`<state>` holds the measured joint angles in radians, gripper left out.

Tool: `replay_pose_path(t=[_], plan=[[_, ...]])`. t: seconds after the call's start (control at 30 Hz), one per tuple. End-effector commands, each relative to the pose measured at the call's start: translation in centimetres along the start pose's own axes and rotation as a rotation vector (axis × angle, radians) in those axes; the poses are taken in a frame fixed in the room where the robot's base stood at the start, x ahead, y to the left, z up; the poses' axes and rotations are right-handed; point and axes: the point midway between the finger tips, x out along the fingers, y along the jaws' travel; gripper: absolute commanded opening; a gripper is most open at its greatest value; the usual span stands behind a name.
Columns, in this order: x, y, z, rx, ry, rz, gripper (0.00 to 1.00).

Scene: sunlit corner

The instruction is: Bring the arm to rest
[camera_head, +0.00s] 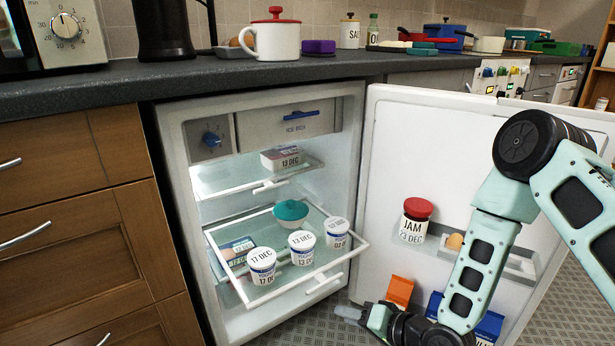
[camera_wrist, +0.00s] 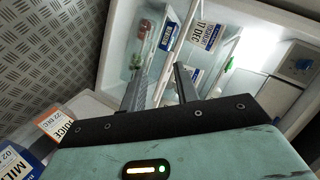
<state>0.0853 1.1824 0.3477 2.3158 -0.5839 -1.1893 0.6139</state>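My arm reaches down from the right in the head view, in front of the open fridge door (camera_head: 455,120). My gripper (camera_head: 348,313) is low, near the bottom front of the fridge (camera_head: 345,200), and points left. In the wrist view my gripper (camera_wrist: 162,72) has its two dark fingers apart with nothing between them.
Yoghurt pots (camera_head: 262,266) and a teal-lidded bowl (camera_head: 290,213) stand on the pulled-out shelf (camera_head: 352,248). The door holds a jam jar (camera_head: 414,222), an egg (camera_head: 455,241), an orange carton (camera_head: 399,290) and a blue carton (camera_head: 490,326). The counter (camera_head: 200,75) runs above; floor (camera_head: 335,325) shows below.

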Motion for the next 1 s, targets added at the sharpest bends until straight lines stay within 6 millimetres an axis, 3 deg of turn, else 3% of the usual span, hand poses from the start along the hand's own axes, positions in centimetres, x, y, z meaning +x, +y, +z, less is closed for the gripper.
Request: replay_pose_path(t=[0.03, 0.17, 0.37, 0.57, 0.7, 1.0], plan=[[0.0, -1.3, -0.4, -0.078, -0.045, 0.042, 0.31], [-1.0, -3.4, -0.4, -0.243, -0.166, 0.170, 0.31], [-4.4, -7.1, -0.1, -0.456, -0.339, 0.353, 0.31], [-9.9, -11.2, 1.1, -0.613, -0.508, 0.508, 0.31], [-14.6, -13.9, 2.6, -0.688, -0.628, 0.589, 0.31], [-22.8, -17.6, 6.2, -0.762, -0.826, 0.666, 0.31]])
